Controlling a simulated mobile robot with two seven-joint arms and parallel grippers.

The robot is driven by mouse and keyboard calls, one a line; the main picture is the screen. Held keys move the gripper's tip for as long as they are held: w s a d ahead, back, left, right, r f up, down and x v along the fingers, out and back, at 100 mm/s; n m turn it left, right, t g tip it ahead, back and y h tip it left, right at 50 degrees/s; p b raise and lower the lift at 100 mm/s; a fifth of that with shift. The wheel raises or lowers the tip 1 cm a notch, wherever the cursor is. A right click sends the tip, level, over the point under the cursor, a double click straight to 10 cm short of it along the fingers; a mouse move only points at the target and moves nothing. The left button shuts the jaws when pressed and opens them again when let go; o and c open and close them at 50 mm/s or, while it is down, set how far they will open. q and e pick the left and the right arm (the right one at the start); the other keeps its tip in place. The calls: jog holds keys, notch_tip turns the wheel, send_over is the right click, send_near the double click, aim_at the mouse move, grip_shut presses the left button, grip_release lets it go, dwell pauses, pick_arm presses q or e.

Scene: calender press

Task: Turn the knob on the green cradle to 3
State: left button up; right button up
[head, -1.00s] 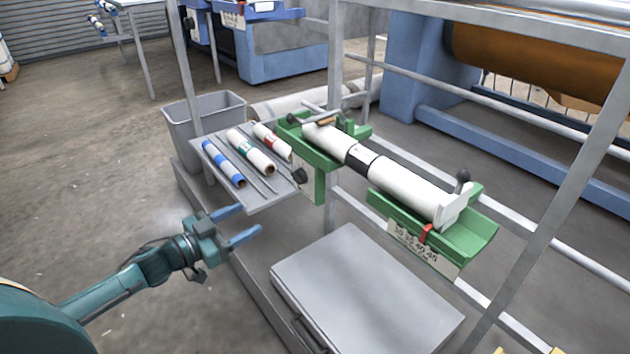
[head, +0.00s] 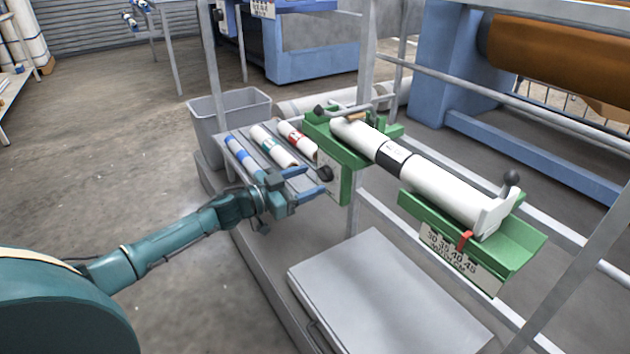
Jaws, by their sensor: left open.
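The green cradle (head: 349,186) holds a long white roll (head: 440,187) with a black band. A dark round knob (head: 325,174) sits on the left face of the cradle's near-left end; its pointer and any numbers there are too small to read. My left gripper (head: 313,181) is open, its two blue fingers pointing right at the knob. The fingertips appear close to the knob, one above and one below it in the picture; I cannot tell whether they touch it. My right gripper is not in view.
A tray (head: 238,180) with several small rolls lies left of the cradle, partly behind my gripper. A grey bin (head: 205,117) stands behind it. A grey box (head: 385,300) is below. A width scale plate (head: 460,262) with a red pointer hangs at the cradle's right end. Frame posts surround the cradle.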

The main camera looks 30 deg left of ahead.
aim_at(324, 175)
pick_arm(q)
jog(key=shift+x, duration=1.4)
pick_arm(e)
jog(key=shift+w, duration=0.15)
pick_arm(q)
jog(key=shift+c, duration=0.2)
jog(key=c, duration=1)
jog(key=shift+o, duration=0.2)
